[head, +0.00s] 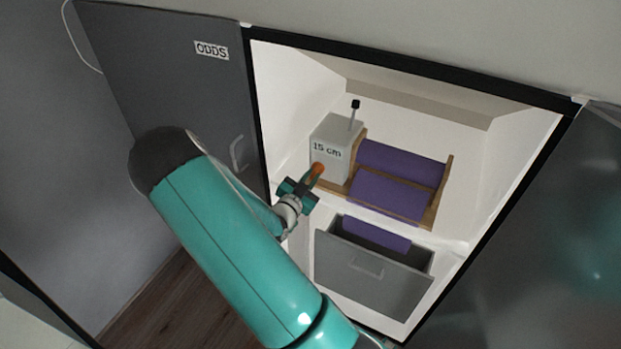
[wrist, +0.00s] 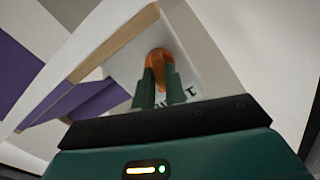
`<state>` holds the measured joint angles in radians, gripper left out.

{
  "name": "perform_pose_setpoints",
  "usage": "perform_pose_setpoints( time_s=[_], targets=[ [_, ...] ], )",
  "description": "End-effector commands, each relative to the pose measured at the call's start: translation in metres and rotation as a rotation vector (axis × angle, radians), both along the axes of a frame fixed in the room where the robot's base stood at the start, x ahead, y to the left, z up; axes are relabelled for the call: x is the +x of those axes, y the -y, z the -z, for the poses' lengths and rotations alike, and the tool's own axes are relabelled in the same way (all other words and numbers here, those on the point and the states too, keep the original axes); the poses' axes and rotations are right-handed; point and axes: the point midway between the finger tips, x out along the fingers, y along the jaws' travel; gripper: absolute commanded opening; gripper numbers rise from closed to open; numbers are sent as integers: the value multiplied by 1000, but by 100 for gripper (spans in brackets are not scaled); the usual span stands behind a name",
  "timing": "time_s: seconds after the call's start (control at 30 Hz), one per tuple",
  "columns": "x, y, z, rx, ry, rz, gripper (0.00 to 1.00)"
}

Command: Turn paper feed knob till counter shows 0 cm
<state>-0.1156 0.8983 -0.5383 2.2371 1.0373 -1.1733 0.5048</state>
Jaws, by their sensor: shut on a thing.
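The paper feed knob (head: 318,170) is orange and sits on the front of a pale grey box (head: 346,130) in the open cupboard. The counter (head: 327,149) on that box reads "15 cm". My gripper (head: 309,180) reaches in from the lower left and is shut on the knob. In the wrist view the orange knob (wrist: 159,56) shows between and beyond the green fingers of my gripper (wrist: 160,80). The fingers hide part of the knob and most of the counter there. Purple paper (head: 400,164) lies on a wooden frame (head: 436,208) to the right of the box.
A black-tipped lever (head: 354,108) stands on top of the box. Below, an open grey drawer (head: 368,272) has purple paper (head: 376,233) hanging into it. The grey door marked "ODDS" (head: 165,60) is at the left, another dark panel (head: 560,240) at the right.

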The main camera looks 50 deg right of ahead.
Motion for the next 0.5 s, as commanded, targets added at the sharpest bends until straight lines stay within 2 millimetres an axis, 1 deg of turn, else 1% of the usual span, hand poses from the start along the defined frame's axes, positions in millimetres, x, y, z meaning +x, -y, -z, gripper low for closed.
perform_pose_setpoints(
  time_s=[0.5],
  targets=[
    [0,-1,1,-137,-472,-1,0]
  ],
)
